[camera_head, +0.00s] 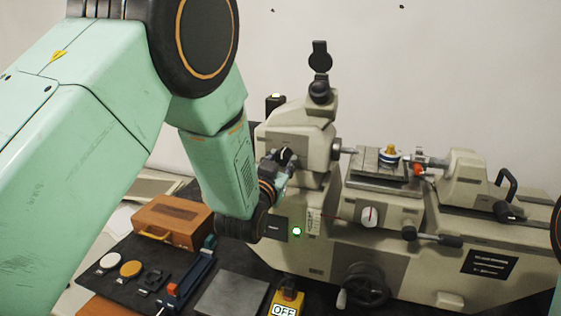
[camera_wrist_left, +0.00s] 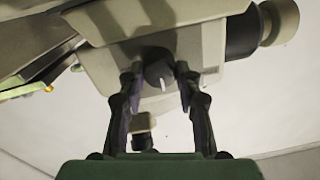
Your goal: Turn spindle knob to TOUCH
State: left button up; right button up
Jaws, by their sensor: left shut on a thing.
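The spindle knob (camera_head: 287,154) is a dark round knob with a white pointer mark on the upper left of the beige measuring machine (camera_head: 310,262). In the left wrist view the knob (camera_wrist_left: 158,70) sits between the fingertips, its white mark pointing roughly down in the picture. My left gripper (camera_head: 279,164) is at the knob, shut on it; its two fingers (camera_wrist_left: 159,77) stand on either side. I cannot read any label around the knob. The fingers partly hide it in the head view. My right gripper is out of view.
A microscope eyepiece (camera_head: 320,92) rises above the knob. A small stage (camera_head: 375,172) and a white dial (camera_head: 369,215) are to the right. A handwheel (camera_head: 366,287), a yellow OFF box (camera_head: 286,303), an orange case (camera_head: 173,220) and a grey plate (camera_head: 231,297) lie in front or left.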

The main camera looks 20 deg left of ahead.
pick_arm(q)
jog(key=shift+m, duration=0.3)
jog(key=m+b, duration=0.2)
jog(key=shift+m, duration=0.4)
jog(key=m+b, duration=0.2)
jog(key=m, duration=0.3)
jog(key=shift+m, duration=0.3)
jog(key=m+b, duration=0.2)
jog(key=m, duration=0.3)
jog(key=shift+m+b, duration=0.3)
jog(key=shift+b, duration=0.05)
jog(key=shift+m+h+b, duration=0.3)
jog(key=shift+m+b, duration=0.3)
jog(key=shift+m, duration=1.3)
jog(key=o, duration=1.1)
jog(key=shift+w+f, duration=0.1)
jog(key=shift+o, duration=0.3)
